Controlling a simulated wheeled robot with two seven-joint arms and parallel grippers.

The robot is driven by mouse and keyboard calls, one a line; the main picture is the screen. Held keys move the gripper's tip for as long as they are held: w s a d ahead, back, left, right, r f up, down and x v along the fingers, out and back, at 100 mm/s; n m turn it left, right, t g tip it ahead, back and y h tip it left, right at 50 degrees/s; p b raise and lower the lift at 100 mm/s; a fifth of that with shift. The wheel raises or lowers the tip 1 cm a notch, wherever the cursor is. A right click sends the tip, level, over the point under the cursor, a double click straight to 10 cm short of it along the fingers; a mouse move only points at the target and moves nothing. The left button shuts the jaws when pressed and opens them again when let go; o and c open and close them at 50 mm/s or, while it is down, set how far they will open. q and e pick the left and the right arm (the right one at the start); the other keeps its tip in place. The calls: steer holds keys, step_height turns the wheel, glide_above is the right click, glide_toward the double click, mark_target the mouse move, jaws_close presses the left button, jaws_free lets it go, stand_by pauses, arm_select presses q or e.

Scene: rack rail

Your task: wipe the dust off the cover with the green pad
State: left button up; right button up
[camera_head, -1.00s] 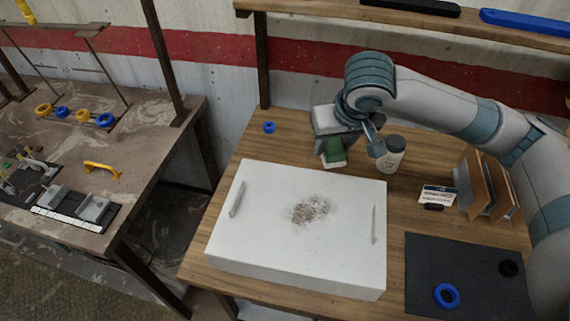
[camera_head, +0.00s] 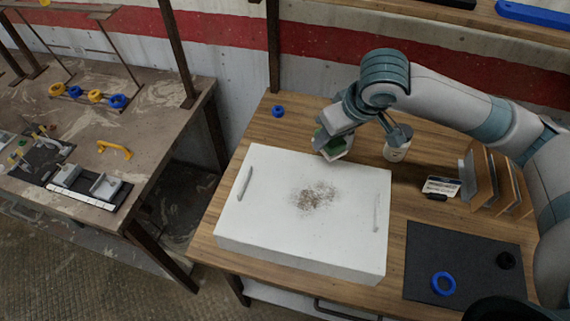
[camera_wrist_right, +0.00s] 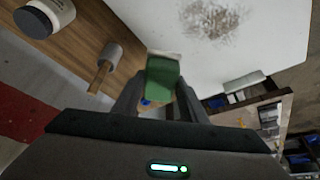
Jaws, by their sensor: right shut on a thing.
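The white cover (camera_head: 270,225) is a flat box-like panel on the wooden table, with a handle at its left and right sides. A patch of brown dust (camera_head: 314,196) lies near its middle; it also shows at the top of the right wrist view (camera_wrist_right: 215,18). My right gripper (camera_head: 334,136) is shut on the green pad (camera_wrist_right: 162,78), which has a pale underside. The pad is at the cover's far edge, behind the dust and apart from it; I cannot tell whether it touches the cover. My left gripper is not in view.
A white bottle with a dark lid (camera_head: 397,149) stands right of the gripper. A small blue ring (camera_head: 278,111) lies behind the cover. A label stand (camera_head: 441,186), upright boards (camera_head: 493,180) and a dark mat (camera_head: 450,255) with a blue ring are at right.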

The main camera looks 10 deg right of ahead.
steer(key=s+a+n+g+y+p, duration=0.1)
steer(key=s+a+n+g+p, duration=0.2)
steer(key=a+n+p, duration=0.3)
steer(key=s+a+r+n+g+y+p, duration=0.1)
steer(key=s+a+n+g+p, duration=0.2)
steer(key=n, duration=0.9)
steer(key=s+a+p, duration=0.2)
steer(key=s, duration=0.1)
steer(key=shift+a+y+p, duration=0.3)
steer(key=shift+a+p, duration=0.05)
